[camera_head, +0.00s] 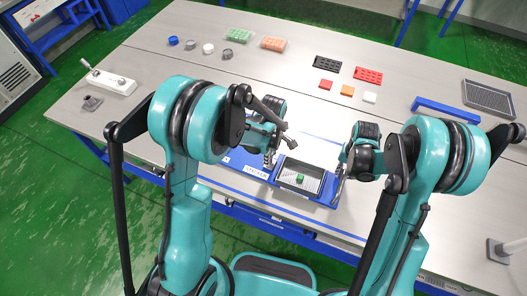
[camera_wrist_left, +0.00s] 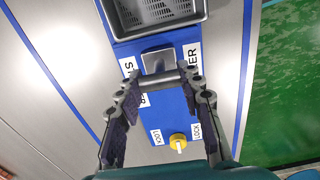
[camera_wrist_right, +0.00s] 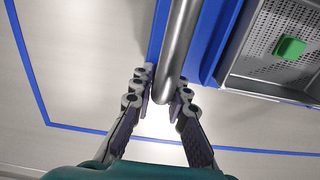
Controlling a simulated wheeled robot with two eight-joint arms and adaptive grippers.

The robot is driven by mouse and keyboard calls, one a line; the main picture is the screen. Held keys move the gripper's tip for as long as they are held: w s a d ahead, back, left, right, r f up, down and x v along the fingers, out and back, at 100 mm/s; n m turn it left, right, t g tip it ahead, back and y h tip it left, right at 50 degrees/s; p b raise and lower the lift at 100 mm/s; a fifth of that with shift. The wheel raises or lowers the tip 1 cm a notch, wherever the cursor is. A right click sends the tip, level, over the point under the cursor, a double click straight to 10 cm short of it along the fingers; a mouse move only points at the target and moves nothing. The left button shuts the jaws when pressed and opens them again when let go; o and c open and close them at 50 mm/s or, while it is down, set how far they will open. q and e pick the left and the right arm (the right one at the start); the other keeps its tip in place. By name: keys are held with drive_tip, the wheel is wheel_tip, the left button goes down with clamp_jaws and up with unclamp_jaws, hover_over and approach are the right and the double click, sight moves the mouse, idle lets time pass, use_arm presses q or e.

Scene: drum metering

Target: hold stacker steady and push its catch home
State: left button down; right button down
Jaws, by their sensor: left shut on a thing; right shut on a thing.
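The stacker is a blue base (camera_head: 248,169) with white labels, at the front edge of the table; it also shows in the left wrist view (camera_wrist_left: 165,112). A dark perforated tray (camera_head: 283,184) is on it with a green block (camera_head: 300,178) inside. My left gripper (camera_head: 269,163) is shut on a grey metal bar (camera_wrist_left: 168,78) beside a square metal plate. A yellow knob (camera_wrist_left: 178,140) is between labels, one reading LOCK. My right gripper (camera_head: 339,187) is shut on a round metal bar (camera_wrist_right: 177,55) at the stacker's right side; its fingertips flank the bar's end.
Behind are colored caps (camera_head: 190,44), green (camera_head: 239,35) and orange (camera_head: 273,43) trays, black (camera_head: 328,64) and red (camera_head: 368,74) racks and small tiles. The middle table is clear.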

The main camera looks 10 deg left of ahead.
use_arm(q)
drive_tip(key=shift+d, duration=0.15)
use_arm(e)
drive_tip(key=shift+a, duration=0.2)
use_arm(q)
drive_tip(key=c, duration=1)
unclamp_jaws()
drive_tip(key=shift+o, duration=0.2)
use_arm(e)
drive_tip(key=shift+d, duration=0.15)
use_arm(q)
wheel_tip(320, 180, up, 12)
use_arm(e)
drive_tip(key=c, duration=1.4)
unclamp_jaws()
